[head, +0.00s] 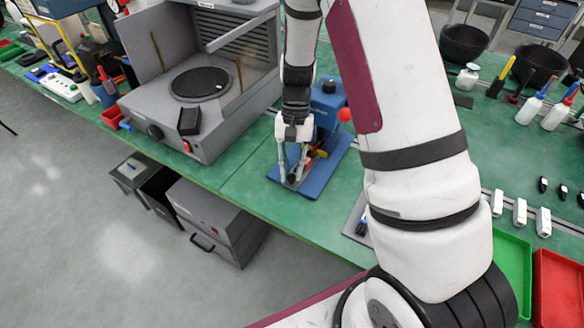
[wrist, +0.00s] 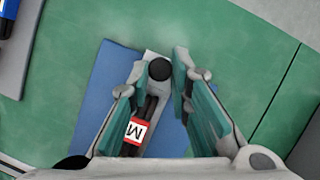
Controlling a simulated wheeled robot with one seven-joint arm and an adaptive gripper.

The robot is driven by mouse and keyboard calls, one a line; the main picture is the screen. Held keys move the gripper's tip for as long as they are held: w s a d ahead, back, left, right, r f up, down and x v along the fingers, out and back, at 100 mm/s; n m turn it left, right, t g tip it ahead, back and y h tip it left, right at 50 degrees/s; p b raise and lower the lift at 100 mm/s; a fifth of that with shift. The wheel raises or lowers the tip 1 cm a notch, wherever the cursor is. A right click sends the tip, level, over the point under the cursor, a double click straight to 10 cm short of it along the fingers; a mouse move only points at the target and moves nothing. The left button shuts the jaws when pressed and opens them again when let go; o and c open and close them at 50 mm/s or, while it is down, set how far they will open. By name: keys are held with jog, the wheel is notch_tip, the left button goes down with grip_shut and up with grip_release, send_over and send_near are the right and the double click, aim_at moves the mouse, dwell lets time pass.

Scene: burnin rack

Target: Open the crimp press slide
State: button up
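The crimp press (head: 328,100) is a blue unit on a blue base plate near the table's front edge, with a red ball handle at its right. Its slide knob (wrist: 159,69) is black and round, on a grey strip at the front of the blue base plate (wrist: 95,95). My gripper (head: 293,178) points down at the front of the press. In the wrist view its open fingers (wrist: 161,58) stand either side of the knob, with a gap at the right finger; contact on the left is unclear.
A grey open-fronted cabinet (head: 205,75) with a round black plate stands left of the press. Green (head: 512,262) and red (head: 556,290) trays lie at the right. Bare green table shows beside the press. Grey boxes (head: 215,220) stand below on the floor.

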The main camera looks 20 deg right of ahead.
jog(key=shift+a, duration=0.1)
grip_shut()
jog(key=s+a+p, duration=0.1)
jog(key=a, duration=0.1)
jog(key=s+a, duration=0.2)
jog(key=shift+s+a+p, duration=0.1)
jog(key=shift+p, duration=0.3)
jog(key=o, duration=0.9)
grip_release()
jog(key=shift+o, duration=0.2)
jog(key=shift+r, duration=0.15)
jog(key=v, duration=1.1)
jog(key=shift+w+r, duration=0.25)
jog(key=shift+r, duration=0.05)
